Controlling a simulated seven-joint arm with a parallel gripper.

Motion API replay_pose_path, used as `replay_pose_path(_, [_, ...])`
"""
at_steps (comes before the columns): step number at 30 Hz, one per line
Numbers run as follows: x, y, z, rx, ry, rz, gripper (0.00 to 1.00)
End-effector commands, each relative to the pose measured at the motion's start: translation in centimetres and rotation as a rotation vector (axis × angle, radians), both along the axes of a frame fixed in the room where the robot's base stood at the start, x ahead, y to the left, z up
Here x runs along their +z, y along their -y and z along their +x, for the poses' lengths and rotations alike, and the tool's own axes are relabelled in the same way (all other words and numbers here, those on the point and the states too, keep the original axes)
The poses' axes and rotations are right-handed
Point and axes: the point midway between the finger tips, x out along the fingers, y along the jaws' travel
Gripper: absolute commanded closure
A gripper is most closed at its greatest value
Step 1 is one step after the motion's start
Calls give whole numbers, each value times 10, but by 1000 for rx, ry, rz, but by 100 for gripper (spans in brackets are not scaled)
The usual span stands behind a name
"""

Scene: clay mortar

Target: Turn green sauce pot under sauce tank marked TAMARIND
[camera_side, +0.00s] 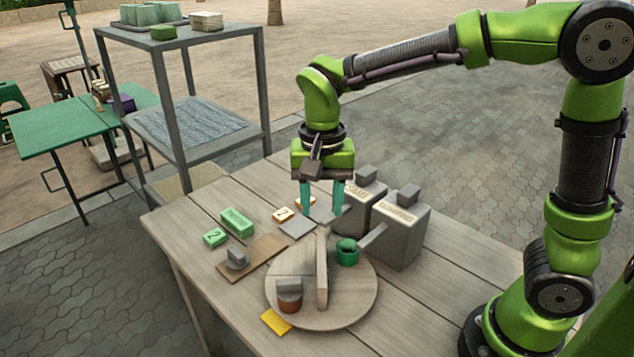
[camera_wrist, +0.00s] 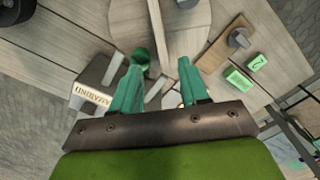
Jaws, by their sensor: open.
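The green sauce pot (camera_side: 347,254) stands on the round wooden turntable (camera_side: 353,299), on the right of its upright divider (camera_side: 321,272). In the wrist view the green pot (camera_wrist: 141,56) shows partly behind a finger. The grey tank marked TAMARIND (camera_side: 402,238) is right of the turntable; its label shows in the wrist view (camera_wrist: 90,94). Its spout (camera_side: 373,237) ends close to the pot; I cannot tell if exactly above it. My gripper (camera_side: 321,200) is open and empty, above the table behind the turntable; its fingers also show in the wrist view (camera_wrist: 160,68).
A second grey tank (camera_side: 364,199) stands beside the first, close to my gripper. A brown pot (camera_side: 289,300) with a grey top is left of the divider. A board (camera_side: 262,257), green blocks (camera_side: 237,222) and a yellow piece (camera_side: 276,321) lie around. Front right tabletop is clear.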

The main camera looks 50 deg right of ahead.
Motion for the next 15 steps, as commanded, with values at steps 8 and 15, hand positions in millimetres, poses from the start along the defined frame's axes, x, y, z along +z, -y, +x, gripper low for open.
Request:
replay_pose_path(8, [-59, 1, -1, 2, -6, -2, 55])
replay_pose_path(15, [-110, 1, -2, 3, -6, -1, 55])
